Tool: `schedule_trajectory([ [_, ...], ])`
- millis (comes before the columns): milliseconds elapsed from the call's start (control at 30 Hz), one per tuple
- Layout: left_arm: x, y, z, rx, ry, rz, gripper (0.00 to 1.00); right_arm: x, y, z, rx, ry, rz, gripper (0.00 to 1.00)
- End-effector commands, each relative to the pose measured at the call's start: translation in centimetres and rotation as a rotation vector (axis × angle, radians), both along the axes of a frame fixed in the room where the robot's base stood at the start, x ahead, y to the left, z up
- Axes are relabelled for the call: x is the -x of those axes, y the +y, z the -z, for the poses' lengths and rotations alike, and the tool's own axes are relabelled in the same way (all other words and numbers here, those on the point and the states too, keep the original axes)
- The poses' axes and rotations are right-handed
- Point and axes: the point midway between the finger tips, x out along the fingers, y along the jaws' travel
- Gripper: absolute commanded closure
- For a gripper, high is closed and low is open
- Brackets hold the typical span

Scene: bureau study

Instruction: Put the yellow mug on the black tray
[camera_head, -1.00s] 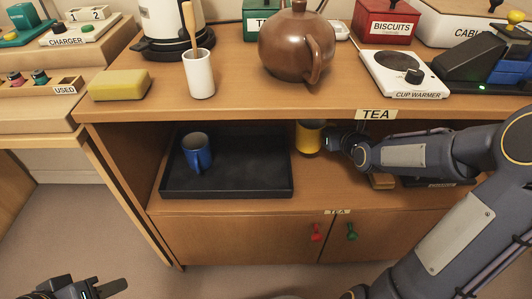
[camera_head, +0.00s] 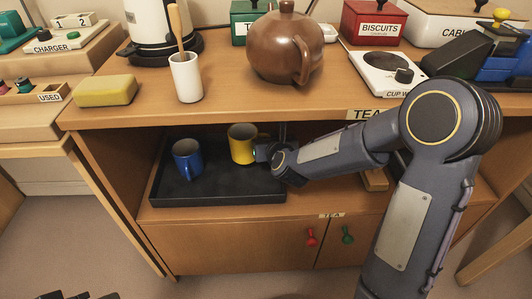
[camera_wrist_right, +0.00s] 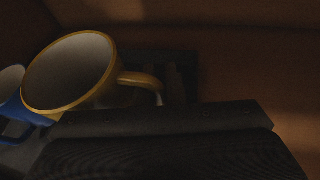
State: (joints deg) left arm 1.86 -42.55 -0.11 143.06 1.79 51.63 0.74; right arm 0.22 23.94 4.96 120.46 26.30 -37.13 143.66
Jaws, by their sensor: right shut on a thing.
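The yellow mug (camera_head: 241,144) is upright over the right rear part of the black tray (camera_head: 215,192) on the cabinet's open shelf. Whether its base touches the tray I cannot tell. My right gripper (camera_head: 262,151) reaches in from the right and is shut on the mug's handle side. The right wrist view shows the yellow mug (camera_wrist_right: 75,75) with its handle toward the dark gripper body. The blue mug (camera_head: 187,156) stands in the tray to the left; its edge also shows in the right wrist view (camera_wrist_right: 12,92). My left gripper (camera_head: 85,295) barely shows at the bottom edge.
The counter (camera_head: 225,101) above the shelf carries a brown teapot (camera_head: 284,48), a white cup with a wooden utensil (camera_head: 186,80), a yellow sponge (camera_head: 105,91) and a cup warmer (camera_head: 385,72). The tray's front middle is bare.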

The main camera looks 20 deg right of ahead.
Motion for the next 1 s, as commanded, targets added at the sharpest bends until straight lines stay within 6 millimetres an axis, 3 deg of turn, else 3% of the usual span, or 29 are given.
schedule_trajectory([
  [333, 0.0, 0.0, 2.8, 0.000, -0.001, 0.000, 0.64, -0.1, 0.2, 4.9, -0.001, -0.002, -0.003, 1.00],
  [733, 0.0, 0.0, 2.7, 0.000, -0.001, 0.000, 0.64, -0.1, 0.4, 5.1, -0.001, -0.002, 0.000, 1.00],
  [767, 0.0, 0.0, 2.7, 0.000, -0.001, 0.000, 0.64, -0.1, 0.4, 5.2, 0.000, 0.000, -0.001, 0.87],
  [900, 0.0, 0.0, 2.7, 0.000, -0.001, 0.000, 0.64, -0.1, 0.4, 5.1, 0.000, -0.001, -0.001, 0.69],
  [1000, 0.0, 0.0, 2.7, 0.000, -0.001, 0.000, 0.64, -0.1, 0.4, 5.1, 0.000, -0.001, -0.001, 0.68],
])
